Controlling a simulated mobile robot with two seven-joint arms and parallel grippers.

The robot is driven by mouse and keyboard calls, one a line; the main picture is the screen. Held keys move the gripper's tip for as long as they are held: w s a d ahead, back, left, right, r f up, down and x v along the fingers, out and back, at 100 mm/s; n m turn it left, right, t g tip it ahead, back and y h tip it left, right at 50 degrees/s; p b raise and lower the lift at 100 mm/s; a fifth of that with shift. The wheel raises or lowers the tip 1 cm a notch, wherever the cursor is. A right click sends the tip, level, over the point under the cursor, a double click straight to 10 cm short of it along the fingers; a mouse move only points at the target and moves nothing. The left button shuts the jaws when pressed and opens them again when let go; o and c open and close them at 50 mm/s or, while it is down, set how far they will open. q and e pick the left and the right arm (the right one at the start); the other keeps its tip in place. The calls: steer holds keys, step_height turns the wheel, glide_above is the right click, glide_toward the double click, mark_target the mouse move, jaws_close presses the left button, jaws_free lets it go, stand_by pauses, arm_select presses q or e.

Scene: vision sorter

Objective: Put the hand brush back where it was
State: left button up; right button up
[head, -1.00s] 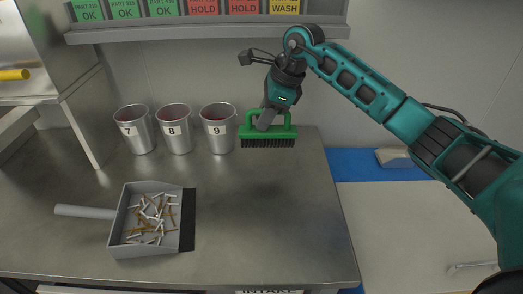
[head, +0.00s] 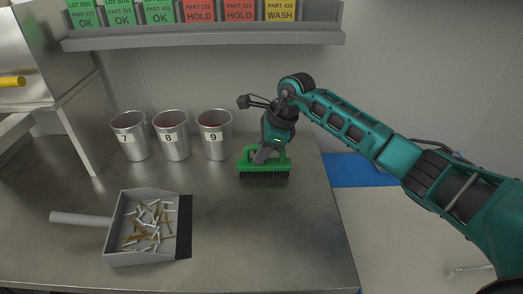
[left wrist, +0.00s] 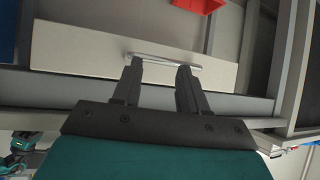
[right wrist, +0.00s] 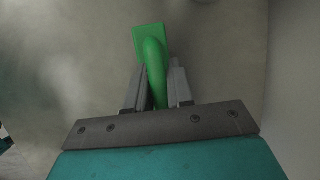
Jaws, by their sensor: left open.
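The green hand brush (head: 264,168) with dark bristles is upright, bristles down, at the right part of the steel table, right of cup 9. My right gripper (head: 264,155) is around its handle from above. In the right wrist view the green handle (right wrist: 154,65) lies between the two fingers (right wrist: 158,88), and the gripper looks shut on it. The bristles are at or just above the table; I cannot tell if they touch. My left gripper (left wrist: 160,75) is open and empty in the left wrist view, in front of a pale panel with a metal handle; it is not in the head view.
A grey dustpan (head: 115,253) with several white and orange pieces lies at the front left. Metal cups 7 (head: 131,138), 8 (head: 172,138) and 9 (head: 215,138) stand at the back. A shelf (head: 205,40) with labelled bins hangs above. The table's right front is clear.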

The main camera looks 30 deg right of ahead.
mark_target(279, 166)
steer(key=o, duration=0.4)
steer(key=shift+r, duration=0.1)
steer(key=shift+r, duration=0.2)
steer(key=v, duration=1.1)
steer(key=shift+s+d+r, duration=0.15)
steer(key=shift+d+r, duration=0.05)
steer(key=shift+r, duration=0.1)
